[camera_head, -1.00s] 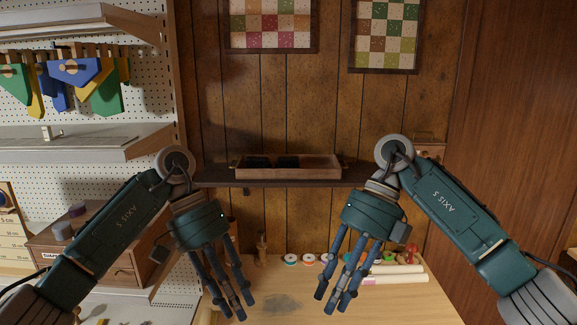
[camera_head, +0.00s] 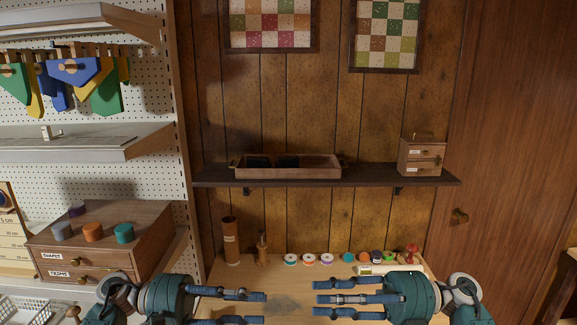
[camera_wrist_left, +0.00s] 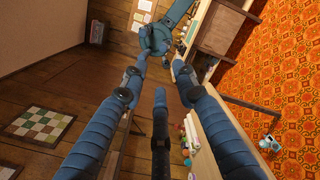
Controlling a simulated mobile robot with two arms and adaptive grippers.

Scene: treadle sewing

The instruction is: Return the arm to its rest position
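My left gripper (camera_head: 262,308) is low at the bottom of the head view, over the front of the wooden table (camera_head: 225,272). Its fingers point right, spread apart with nothing between them. In the left wrist view its fingers (camera_wrist_left: 150,75) are also apart and empty. My right gripper (camera_head: 318,306) is at the same height, facing the left one with a small gap between their fingertips. Its fingers are spread and empty. My right arm also shows at the top of the left wrist view. The lower parts of both arms are cut off by the frame.
A dark shelf (camera_head: 215,176) holds a wooden tray (camera_head: 290,173) and a small drawer box (camera_head: 421,157). A drawer cabinet (camera_head: 100,238) stands at left.

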